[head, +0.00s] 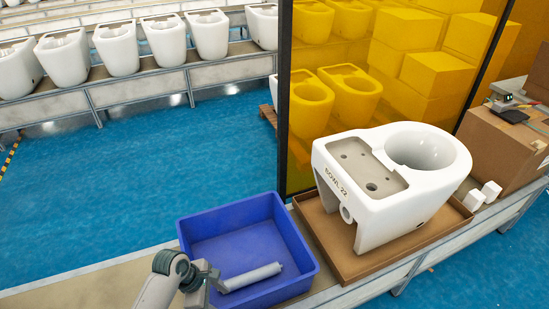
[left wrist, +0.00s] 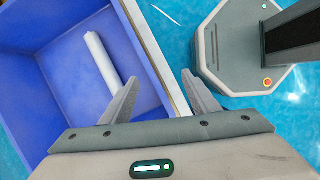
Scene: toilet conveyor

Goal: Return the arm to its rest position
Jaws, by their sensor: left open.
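My left gripper (head: 212,283) is low in the head view, at the near left edge of the blue bin. In the left wrist view my left gripper (left wrist: 160,78) has its fingers spread wide with nothing between them; the bin's rim passes behind the gap. A pale grey-white cylinder (head: 254,277) lies on the floor of the blue bin (head: 225,220). In the left wrist view the cylinder (left wrist: 101,62) lies inside the bin (left wrist: 68,75), left of the fingers and apart from them. My right gripper is not in view.
A white toilet bowl (head: 345,205) marked "BOWL 22" sits in a shallow brown tray (head: 345,268) right of the bin. A cardboard box (head: 500,150) stands beyond it. A yellow transparent panel (head: 310,120) rises behind. Several white bowls (head: 118,48) line a far conveyor.

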